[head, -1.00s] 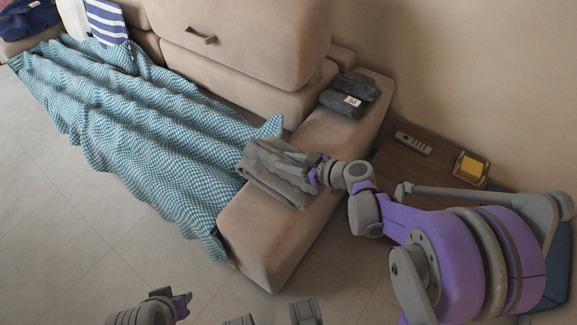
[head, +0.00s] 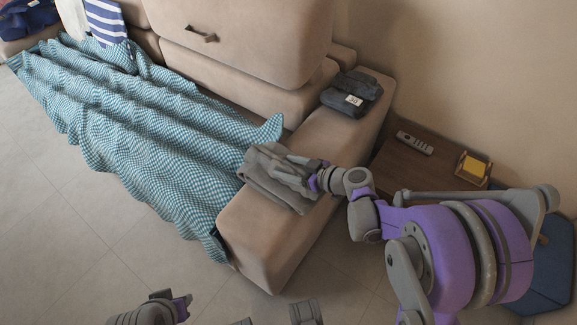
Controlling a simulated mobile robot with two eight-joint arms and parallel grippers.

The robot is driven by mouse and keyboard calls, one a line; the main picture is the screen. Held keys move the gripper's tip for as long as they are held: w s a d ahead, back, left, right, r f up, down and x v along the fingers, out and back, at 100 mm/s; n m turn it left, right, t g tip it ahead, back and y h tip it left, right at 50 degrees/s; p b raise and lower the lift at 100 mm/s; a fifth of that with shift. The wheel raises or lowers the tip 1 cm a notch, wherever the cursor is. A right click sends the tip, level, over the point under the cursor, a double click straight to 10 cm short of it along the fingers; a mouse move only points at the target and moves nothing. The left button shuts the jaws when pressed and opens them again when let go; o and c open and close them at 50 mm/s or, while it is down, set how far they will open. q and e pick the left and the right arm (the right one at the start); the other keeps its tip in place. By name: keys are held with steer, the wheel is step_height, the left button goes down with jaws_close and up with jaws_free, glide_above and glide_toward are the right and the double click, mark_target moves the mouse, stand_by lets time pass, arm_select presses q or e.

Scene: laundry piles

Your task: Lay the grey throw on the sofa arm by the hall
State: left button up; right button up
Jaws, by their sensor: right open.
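The grey throw (head: 262,163) lies folded across the sofa arm (head: 268,237) nearest the side table, near its front end. My right gripper (head: 283,169) is open, with its fingers low over the throw's top and partly hiding it. I cannot tell whether the fingers touch the cloth. My right arm reaches in from the right. Parts of my left arm show at the bottom edge, but its fingers cannot be made out.
A dark folded cloth with a white label (head: 352,92) lies farther back on the same arm. A teal checked blanket (head: 150,130) covers the seat. A wooden side table (head: 400,172) holds a remote (head: 414,143) and a yellow item in a holder (head: 474,167).

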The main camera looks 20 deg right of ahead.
steer(key=shift+r, duration=0.25)
steer(key=p+v, duration=0.2)
steer(key=v, duration=0.9)
steer(key=shift+s+d+r+p, duration=0.1)
steer(key=shift+d+p, duration=0.05)
steer(key=shift+p, duration=0.15)
steer(key=shift+s, duration=0.25)
steer(key=s+a+f+m+g+h, duration=0.2)
steer(key=s+a+m+g, duration=0.15)
steer(key=s+a, duration=0.3)
steer(key=s+d+m+g+h, duration=0.2)
steer(key=s+h, duration=0.4)
steer(key=s, duration=0.6)
steer(key=shift+s+m+g, duration=0.15)
steer(key=shift+m+g, duration=0.3)
steer(key=shift+m, duration=0.6)
steer(key=shift+r, duration=0.1)
